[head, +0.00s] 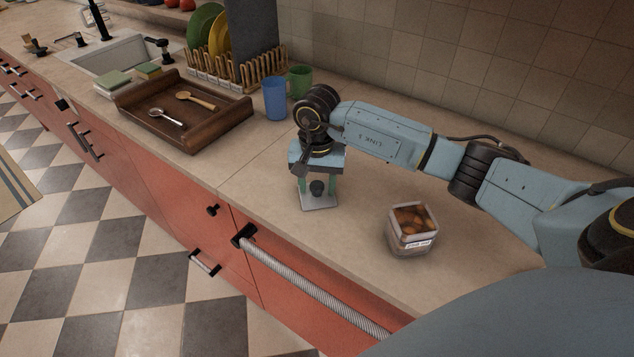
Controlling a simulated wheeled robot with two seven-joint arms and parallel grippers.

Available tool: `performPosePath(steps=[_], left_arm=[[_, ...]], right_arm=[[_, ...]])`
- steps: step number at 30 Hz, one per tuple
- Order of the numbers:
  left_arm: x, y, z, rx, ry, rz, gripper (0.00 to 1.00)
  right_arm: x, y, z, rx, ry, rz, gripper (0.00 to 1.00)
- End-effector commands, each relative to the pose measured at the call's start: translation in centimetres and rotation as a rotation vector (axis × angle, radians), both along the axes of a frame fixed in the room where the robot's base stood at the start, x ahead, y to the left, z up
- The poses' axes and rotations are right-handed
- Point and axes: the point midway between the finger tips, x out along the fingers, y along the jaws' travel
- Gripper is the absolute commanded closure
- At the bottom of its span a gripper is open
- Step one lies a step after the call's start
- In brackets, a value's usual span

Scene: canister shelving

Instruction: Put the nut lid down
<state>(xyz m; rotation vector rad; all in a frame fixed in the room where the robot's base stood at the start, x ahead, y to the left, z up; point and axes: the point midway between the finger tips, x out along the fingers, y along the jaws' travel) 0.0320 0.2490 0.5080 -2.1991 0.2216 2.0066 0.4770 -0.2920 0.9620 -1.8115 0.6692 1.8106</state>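The nut lid (319,203) is a pale square plate with a dark round knob, and it appears to lie flat on the counter near its front edge. My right gripper (318,186) points down over it. Its two teal fingers stand apart on either side of the knob, with a visible gap, so it looks open. The upper part of the lid is partly hidden by the fingers. The nut canister (411,241) is a clear square jar with a label, uncovered, full of brown nuts, to the right of the lid. My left gripper is not in view.
A blue cup (275,98) and a green mug (300,81) stand behind the gripper. A wooden tray (188,137) with two spoons lies to the left, near a dish rack (262,73). The counter between lid and canister is clear.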

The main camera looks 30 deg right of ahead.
Motion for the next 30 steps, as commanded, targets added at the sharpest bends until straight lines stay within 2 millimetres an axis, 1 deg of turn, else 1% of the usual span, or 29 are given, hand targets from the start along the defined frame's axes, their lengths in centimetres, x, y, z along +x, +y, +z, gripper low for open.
performPosePath(steps=[8, 12, 14, 16, 24, 27, 30], left_arm=[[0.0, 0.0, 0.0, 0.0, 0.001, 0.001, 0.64], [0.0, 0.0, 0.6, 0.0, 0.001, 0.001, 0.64], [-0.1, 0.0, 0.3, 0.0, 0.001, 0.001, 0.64], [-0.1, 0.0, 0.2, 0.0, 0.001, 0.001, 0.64], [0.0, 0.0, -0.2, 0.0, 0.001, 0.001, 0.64], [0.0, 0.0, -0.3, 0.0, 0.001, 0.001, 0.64], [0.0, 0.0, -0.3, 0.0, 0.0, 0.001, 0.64]], right_arm=[[0.0, 0.0, 0.0, 0.0, 0.0, 0.0, 0.5], [0.0, 0.0, 0.6, 0.0, 0.0, 0.0, 0.5], [0.2, 0.0, 1.5, 0.0, -0.006, 0.001, 0.5], [0.1, -0.1, 2.8, -0.001, -0.006, 0.0, 0.5], [0.1, 0.0, 8.8, 0.0, -0.005, 0.0, 0.5], [0.1, 0.0, 10.4, 0.0, -0.004, 0.001, 0.5], [0.1, 0.0, 11.6, -0.001, -0.002, 0.0, 0.5]])
